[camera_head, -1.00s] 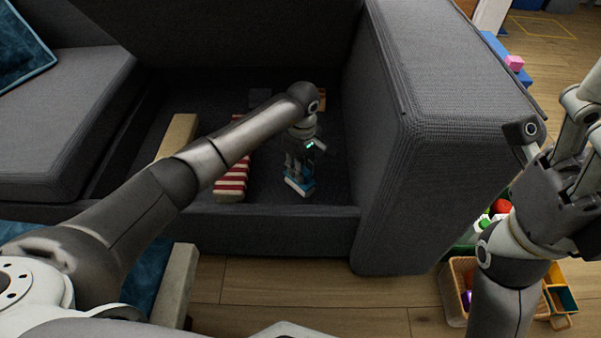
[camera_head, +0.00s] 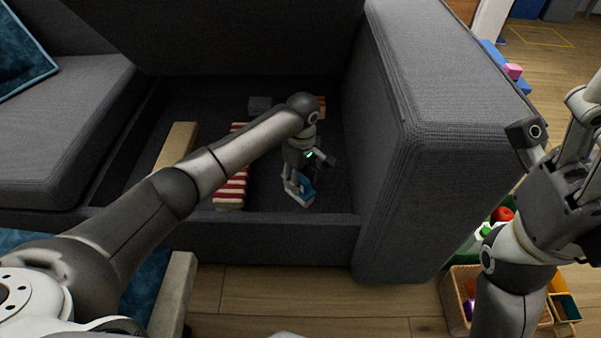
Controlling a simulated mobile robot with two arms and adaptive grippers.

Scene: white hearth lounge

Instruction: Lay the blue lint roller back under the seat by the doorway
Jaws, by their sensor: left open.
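The blue lint roller (camera_head: 304,186) appears as a small blue and white piece low in the open storage space under the sofa seat (camera_head: 333,226). My left gripper (camera_head: 297,190) reaches down into this space and is open around or right beside the roller. The fingers hide part of the roller, and I cannot tell whether they touch it.
A red-and-white striped item (camera_head: 231,190) and a wooden block (camera_head: 177,149) lie in the storage space to the left. The grey armrest (camera_head: 440,130) rises to the right. A basket (camera_head: 456,306) of small things stands on the floor.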

